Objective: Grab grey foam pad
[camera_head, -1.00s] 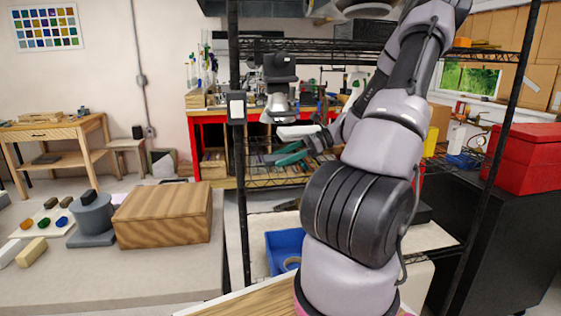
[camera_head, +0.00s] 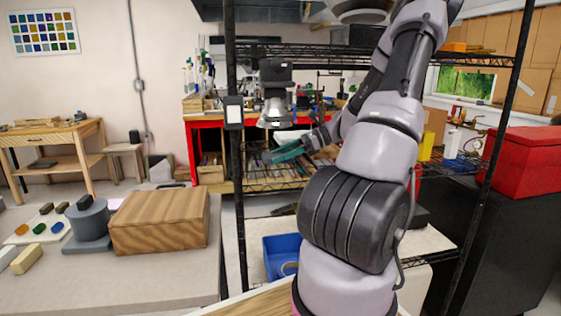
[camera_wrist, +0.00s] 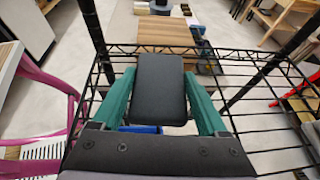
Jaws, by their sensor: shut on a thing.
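The grey foam pad (camera_wrist: 160,98) shows in the wrist view as a dark grey rounded block. It sits between the two teal fingers of my gripper (camera_wrist: 158,76), which are shut on it at its left and right sides. The pad is above the black wire shelf, but I cannot tell whether it touches the wires. In the head view my gripper (camera_head: 287,152) is at the end of my arm, inside the rack. The pad cannot be made out clearly there.
A black wire rack surrounds my arm; its front post (camera_head: 238,190) stands close left of my gripper. A blue bin (camera_head: 283,255) sits lower down. A wooden box (camera_head: 160,220) and a grey cylinder (camera_head: 88,222) stand on the left bench. A red box (camera_head: 525,165) is at right.

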